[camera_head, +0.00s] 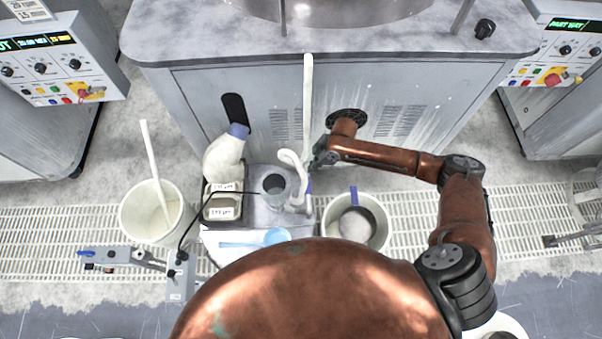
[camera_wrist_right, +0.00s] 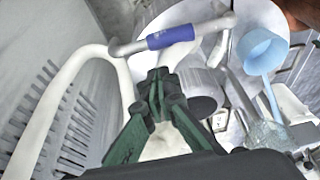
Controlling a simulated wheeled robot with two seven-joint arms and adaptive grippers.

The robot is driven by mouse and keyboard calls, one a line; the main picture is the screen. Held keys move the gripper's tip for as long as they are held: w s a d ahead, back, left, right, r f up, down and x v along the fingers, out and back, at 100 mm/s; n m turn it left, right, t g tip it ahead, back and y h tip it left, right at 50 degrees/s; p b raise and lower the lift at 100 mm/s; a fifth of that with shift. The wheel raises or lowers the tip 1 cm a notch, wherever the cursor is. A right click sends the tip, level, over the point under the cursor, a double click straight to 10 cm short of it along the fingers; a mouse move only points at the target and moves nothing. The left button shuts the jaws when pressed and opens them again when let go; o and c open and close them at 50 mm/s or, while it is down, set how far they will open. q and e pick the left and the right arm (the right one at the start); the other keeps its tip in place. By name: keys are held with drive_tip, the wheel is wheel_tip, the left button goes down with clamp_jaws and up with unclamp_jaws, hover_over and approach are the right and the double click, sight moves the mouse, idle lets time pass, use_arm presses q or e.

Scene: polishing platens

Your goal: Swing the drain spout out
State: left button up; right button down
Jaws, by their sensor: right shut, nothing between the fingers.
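A pale pipe with a blue sleeve (camera_wrist_right: 171,38), which looks like the drain spout, crosses the upper middle of the right wrist view. In the head view, its blue sleeve (camera_head: 309,186) shows only in part beside a white curved hose (camera_head: 290,158). My right gripper (camera_head: 318,162) is at the cabinet front, close to that pipe. In the right wrist view its dark green fingers (camera_wrist_right: 160,76) are shut and empty, with tips just below the blue sleeve. I cannot tell whether they touch it. My left gripper is not in view.
A white bucket (camera_head: 133,214) with a stick stands left. A bucket (camera_head: 378,243) stands right of the bench. A grey cup (camera_head: 274,177), a labelled box (camera_head: 239,207) and a blue ladle (camera_head: 277,236) crowd the middle. The cabinet (camera_head: 440,85) closes off the back.

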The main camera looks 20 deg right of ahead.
drive_tip(key=shift+w+a, duration=0.1)
drive_tip(key=shift+a, duration=0.15)
drive_tip(key=b, duration=0.3)
hover_over(305, 179)
wheel_tip(305, 179, down, 6)
drive_tip(key=shift+f, duration=0.2)
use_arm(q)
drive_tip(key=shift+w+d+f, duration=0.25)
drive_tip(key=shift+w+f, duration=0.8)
use_arm(e)
drive_tip(key=x, duration=0.3)
drive_tip(key=shift+d, duration=0.1)
